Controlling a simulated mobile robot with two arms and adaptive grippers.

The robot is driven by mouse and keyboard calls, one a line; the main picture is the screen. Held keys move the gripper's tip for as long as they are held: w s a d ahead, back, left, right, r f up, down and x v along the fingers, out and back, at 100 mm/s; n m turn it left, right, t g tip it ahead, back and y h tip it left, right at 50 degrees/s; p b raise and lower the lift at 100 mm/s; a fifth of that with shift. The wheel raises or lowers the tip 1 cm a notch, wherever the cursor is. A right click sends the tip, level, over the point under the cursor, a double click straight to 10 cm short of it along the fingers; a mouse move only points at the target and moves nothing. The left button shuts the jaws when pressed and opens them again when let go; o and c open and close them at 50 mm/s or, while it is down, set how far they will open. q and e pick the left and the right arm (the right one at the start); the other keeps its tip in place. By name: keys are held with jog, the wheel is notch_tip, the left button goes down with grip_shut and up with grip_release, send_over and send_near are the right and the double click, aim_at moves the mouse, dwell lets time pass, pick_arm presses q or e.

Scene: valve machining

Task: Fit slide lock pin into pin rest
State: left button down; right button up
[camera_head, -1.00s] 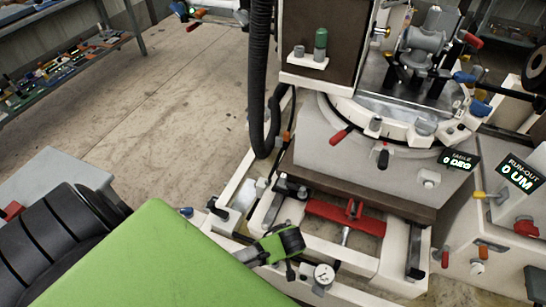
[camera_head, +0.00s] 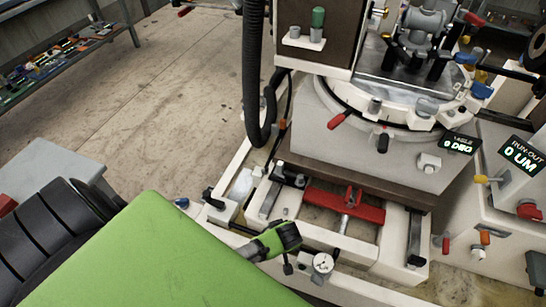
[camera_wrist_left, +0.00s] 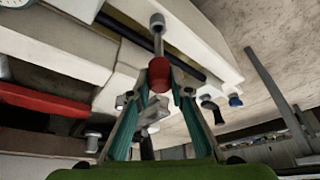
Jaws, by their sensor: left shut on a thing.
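In the left wrist view, my left gripper (camera_wrist_left: 158,84) is shut on the slide lock pin (camera_wrist_left: 158,72). The pin has a red knob between the teal fingers. A grey metal shaft with a rounded end runs up from the knob, in front of a pale machine beam. I cannot tell whether its end touches anything. In the head view, the pin cannot be made out, and a large green part of mine fills the lower left. I cannot pick out the pin rest with certainty. My right gripper is in neither view.
The machine base carries a red clamp bar (camera_head: 345,206) between pale rails. A round dial gauge (camera_head: 322,263) sits at its front. A white shelf (camera_head: 303,42) holds a green-capped cylinder (camera_head: 317,22). A black hose (camera_head: 257,75) hangs left of the column. Open floor (camera_head: 160,100) lies left.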

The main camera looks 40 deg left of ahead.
pick_arm(q)
jog(key=shift+f, duration=0.35)
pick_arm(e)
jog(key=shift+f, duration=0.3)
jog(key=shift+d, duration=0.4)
pick_arm(q)
jog(key=shift+r+p, duration=0.1)
jog(key=shift+p, duration=0.25)
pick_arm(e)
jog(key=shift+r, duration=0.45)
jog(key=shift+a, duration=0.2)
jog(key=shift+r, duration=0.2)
pick_arm(q)
jog(key=shift+f+b, duration=1.4)
jog(key=shift+f, duration=0.7)
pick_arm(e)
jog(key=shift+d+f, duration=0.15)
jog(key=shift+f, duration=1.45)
pick_arm(q)
jog(key=c, duration=1.8)
grip_release()
jog(key=shift+o, duration=0.2)
